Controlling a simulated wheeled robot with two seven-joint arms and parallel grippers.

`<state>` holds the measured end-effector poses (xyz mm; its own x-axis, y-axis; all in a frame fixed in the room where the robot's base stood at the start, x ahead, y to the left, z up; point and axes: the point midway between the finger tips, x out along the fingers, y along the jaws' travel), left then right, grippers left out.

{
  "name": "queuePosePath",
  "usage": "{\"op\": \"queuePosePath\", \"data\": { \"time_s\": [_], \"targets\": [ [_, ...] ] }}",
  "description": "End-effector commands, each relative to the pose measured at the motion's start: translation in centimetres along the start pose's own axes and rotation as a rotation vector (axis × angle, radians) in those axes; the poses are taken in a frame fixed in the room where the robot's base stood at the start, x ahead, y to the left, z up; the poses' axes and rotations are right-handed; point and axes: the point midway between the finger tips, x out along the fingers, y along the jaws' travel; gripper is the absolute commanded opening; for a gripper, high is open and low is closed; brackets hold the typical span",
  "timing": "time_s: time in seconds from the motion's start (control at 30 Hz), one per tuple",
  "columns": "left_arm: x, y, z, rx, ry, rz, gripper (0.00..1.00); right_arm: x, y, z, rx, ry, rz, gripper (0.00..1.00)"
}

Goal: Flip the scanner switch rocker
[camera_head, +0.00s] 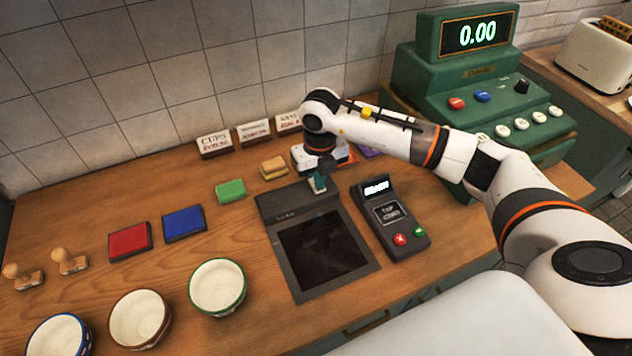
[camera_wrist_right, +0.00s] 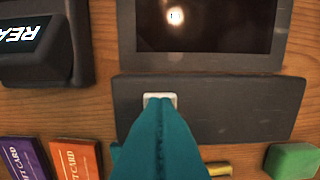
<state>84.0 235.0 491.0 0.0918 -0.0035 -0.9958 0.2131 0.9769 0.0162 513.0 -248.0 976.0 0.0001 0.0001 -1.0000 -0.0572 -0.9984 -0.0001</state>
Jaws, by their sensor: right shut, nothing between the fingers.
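The scanner (camera_head: 273,205) lies flat on the wooden counter, with a dark glass panel (camera_head: 322,256) in front and a raised grey bar at the back. In the right wrist view the grey bar (camera_wrist_right: 230,110) carries a small white rocker (camera_wrist_right: 174,99). My right gripper (camera_head: 318,185) is shut and empty, pointing down at the bar. In the wrist view its teal fingertips (camera_wrist_right: 159,99) overlap the white rocker and hide most of it. I cannot tell whether they touch it or which way it is tipped. My left gripper is not in view.
A card terminal (camera_head: 403,236) stands close right of the scanner. A green cash register (camera_head: 480,98) is at the back right. A green sponge-like block (camera_head: 230,190), blue pad (camera_head: 184,222), red pad (camera_head: 130,241) and several bowls (camera_head: 217,286) lie to the left.

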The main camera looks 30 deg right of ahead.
Motion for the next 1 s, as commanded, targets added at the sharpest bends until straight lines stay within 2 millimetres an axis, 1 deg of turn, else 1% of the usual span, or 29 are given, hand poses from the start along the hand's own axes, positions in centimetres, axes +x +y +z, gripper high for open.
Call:
{"op": "queuePosePath", "data": {
  "time_s": [0.17, 0.33, 1.0],
  "targets": [
    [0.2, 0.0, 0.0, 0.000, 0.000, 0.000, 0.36, 0.3, 0.0, 0.0, 0.000, 0.000, 0.000, 0.00],
    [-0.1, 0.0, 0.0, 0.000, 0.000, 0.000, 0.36, -0.1, 0.0, 0.0, 0.000, 0.000, 0.000, 0.00],
    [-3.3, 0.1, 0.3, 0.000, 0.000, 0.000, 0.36, -5.5, 0.0, 0.0, 0.000, 0.000, 0.000, 0.00]
  ]
}}
